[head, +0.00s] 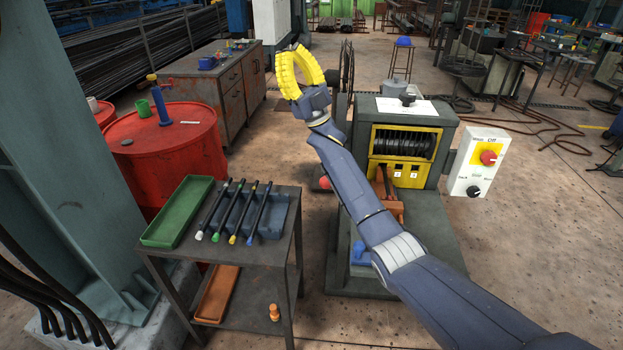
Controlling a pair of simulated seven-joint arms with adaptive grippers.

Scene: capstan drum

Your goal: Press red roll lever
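A small red knob (325,183) shows at the left side of the capstan machine (401,115), just left of my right forearm; it looks like the end of the red roll lever. The rest of that lever is hidden behind my arm or too small to tell. My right gripper (292,50), with yellow fingers, is raised up and left of the machine, well apart from the knob. My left gripper is not in view.
A control box (478,161) with a red knob is right of the machine. A blue piece (360,252) sits low on the machine's base. A dark cart (262,252) with a green tray (178,212) and several tools stands left. A red drum (170,150) is behind it.

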